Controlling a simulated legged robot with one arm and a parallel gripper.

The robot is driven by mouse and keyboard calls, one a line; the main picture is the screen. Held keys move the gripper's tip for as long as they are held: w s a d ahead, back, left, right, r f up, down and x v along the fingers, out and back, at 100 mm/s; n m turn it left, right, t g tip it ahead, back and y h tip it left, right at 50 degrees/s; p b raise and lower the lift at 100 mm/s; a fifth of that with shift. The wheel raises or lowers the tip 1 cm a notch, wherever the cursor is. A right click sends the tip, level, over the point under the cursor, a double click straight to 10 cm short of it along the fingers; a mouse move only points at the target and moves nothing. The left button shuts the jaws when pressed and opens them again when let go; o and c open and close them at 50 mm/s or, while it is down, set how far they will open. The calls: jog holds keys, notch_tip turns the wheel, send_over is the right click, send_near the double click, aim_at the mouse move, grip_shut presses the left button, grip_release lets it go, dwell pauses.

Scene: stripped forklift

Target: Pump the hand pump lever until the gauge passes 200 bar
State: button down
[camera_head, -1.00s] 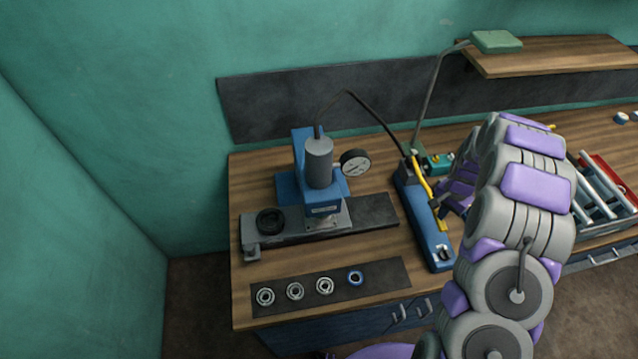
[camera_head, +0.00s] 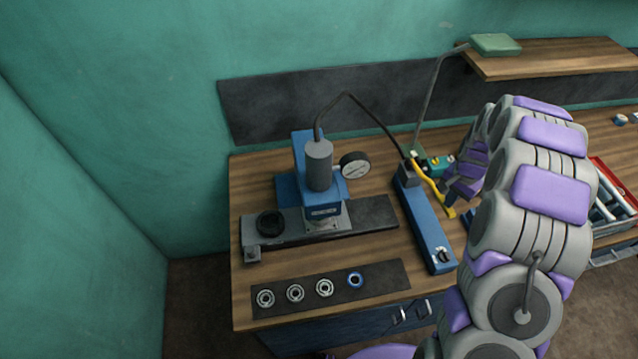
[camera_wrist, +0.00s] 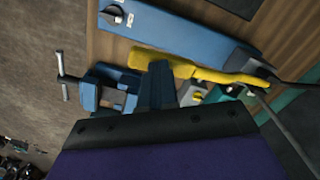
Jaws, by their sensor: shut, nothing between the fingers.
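The hand pump (camera_head: 424,226) is a long blue body on the wooden bench, with a yellow lever (camera_head: 431,186) at its far end. The lever's grip angles off to the right of the body. In the wrist view, the lever (camera_wrist: 205,76) lies beside the blue pump body (camera_wrist: 180,30). My gripper (camera_wrist: 158,75) is shut and empty, its tips right at the lever's grip end; I cannot tell whether they touch. In the head view, my arm partly covers the gripper. The round gauge (camera_head: 354,165) sits on the blue press (camera_head: 306,180); its reading is too small to make out.
A black hose (camera_head: 372,113) arches from the press cylinder to the pump. A blue vise (camera_wrist: 105,88) with a T-handle stands close to my gripper. Several rings lie on a dark mat (camera_head: 385,275) in front. A red tool tray (camera_head: 612,180) is at right.

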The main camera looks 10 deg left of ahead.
notch_tip(320, 180, down, 8)
jog(key=b, duration=0.2)
notch_tip(320, 180, up, 8)
jog(key=shift+r+p, duration=0.1)
jog(key=shift+p, duration=0.35)
dwell(0.5)
dwell(0.4)
notch_tip(320, 180, down, 8)
jog(key=b, duration=0.2)
notch_tip(320, 180, up, 8)
jog(key=shift+p, duration=0.55)
dwell(0.4)
